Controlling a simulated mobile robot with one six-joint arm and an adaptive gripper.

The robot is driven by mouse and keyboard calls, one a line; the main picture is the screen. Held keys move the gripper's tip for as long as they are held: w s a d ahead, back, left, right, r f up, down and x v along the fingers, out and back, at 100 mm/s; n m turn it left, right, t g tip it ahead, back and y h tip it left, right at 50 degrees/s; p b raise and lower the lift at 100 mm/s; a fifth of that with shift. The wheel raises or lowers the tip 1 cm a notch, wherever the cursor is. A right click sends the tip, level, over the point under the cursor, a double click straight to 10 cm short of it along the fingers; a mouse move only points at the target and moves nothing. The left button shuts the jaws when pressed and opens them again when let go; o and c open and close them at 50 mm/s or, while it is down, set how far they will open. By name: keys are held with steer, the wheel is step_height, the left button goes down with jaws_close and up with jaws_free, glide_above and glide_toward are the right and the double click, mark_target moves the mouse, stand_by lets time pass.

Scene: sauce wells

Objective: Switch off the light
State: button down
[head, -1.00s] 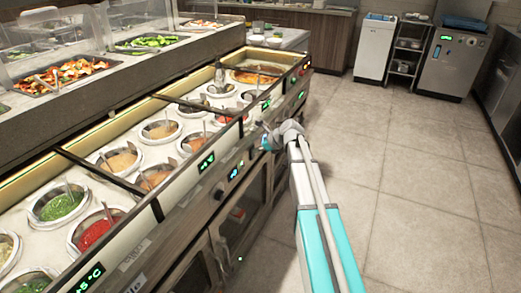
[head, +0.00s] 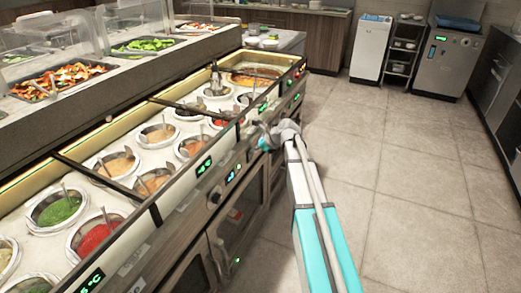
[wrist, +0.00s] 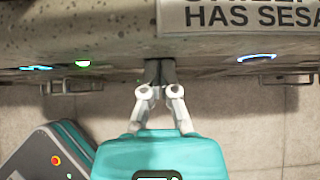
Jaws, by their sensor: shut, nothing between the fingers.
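My gripper (head: 262,137) is at the front of the sauce-well counter (head: 165,212), seen partly behind my own wrist in the head view. In the wrist view its fingers (wrist: 160,66) are together and empty, with the tips at the speckled front edge; I cannot tell whether they touch it. A pale light strip (head: 60,158) runs along the back of the wells. Which control belongs to the light is not clear.
Green displays (head: 203,166) and a dark knob (head: 215,195) sit along the counter front, with red lights (head: 298,72) at its far end. A label (wrist: 250,17) is above the fingers at right. Open tiled floor (head: 410,190) lies to the right.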

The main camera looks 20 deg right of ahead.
steer(key=shift+s+d, duration=0.1)
steer(key=p+v, duration=0.8)
steer(key=v, duration=0.5)
steer(key=shift+s+f, duration=0.15)
steer(key=shift+f, duration=0.1)
steer(key=shift+d, duration=0.1)
stand_by(0.6)
